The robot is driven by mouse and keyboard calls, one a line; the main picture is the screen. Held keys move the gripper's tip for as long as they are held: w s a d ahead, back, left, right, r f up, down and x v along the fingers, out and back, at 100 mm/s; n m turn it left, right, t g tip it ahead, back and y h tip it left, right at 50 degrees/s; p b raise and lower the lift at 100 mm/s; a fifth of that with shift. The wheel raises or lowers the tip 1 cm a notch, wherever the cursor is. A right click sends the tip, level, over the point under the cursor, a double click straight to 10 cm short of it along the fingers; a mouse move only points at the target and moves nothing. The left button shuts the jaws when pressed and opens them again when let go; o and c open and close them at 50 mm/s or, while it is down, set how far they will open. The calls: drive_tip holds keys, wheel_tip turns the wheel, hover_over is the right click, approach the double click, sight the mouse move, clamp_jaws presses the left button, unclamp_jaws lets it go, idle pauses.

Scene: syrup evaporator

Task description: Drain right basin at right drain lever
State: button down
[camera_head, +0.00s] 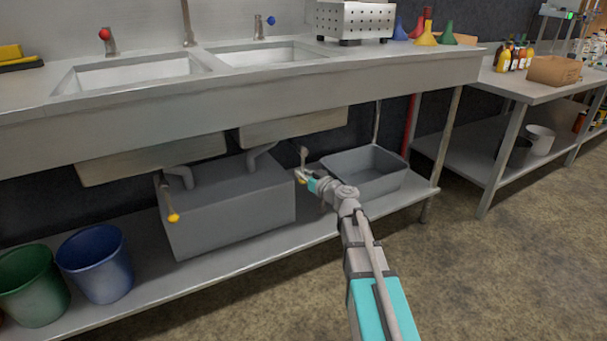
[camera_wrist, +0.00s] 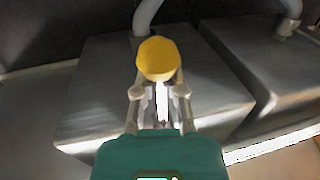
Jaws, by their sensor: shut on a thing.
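The right basin (camera_head: 268,55) of the steel sink is the one at the right, and its inside looks pale; I cannot tell whether it holds liquid. Below it, the right drain lever (camera_head: 304,156) hangs down as a short rod with a yellow knob. My gripper (camera_head: 302,177) is at the lever's lower end under the counter. In the wrist view, the yellow knob (camera_wrist: 158,58) sits between the fingertips of my gripper (camera_wrist: 158,80), which is shut on it. My gripper partly hides the knob in the head view.
A left lever (camera_head: 171,207) with a yellow knob hangs under the left basin (camera_head: 130,72). A grey box (camera_head: 230,212) with drain pipes and an open grey tub (camera_head: 362,172) stand on the lower shelf. Green (camera_head: 32,285) and blue (camera_head: 96,262) bins are at left. The floor at right is clear.

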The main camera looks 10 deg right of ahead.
drive_tip(key=shift+s+a+m, duration=0.2)
drive_tip(key=shift+a+m, duration=0.4)
drive_tip(key=shift+m, duration=0.4)
drive_tip(key=s+a+r+m+t+h+p, duration=0.1)
drive_tip(key=a+r+m+t+p, duration=0.2)
drive_tip(key=m, duration=1.3)
drive_tip(key=shift+s+a+r+h, duration=0.4)
drive_tip(key=shift+a+r, duration=1.2)
drive_tip(key=shift+r, duration=0.2)
drive_tip(key=c, duration=0.7)
unclamp_jaws()
drive_tip(key=shift+s, duration=0.15)
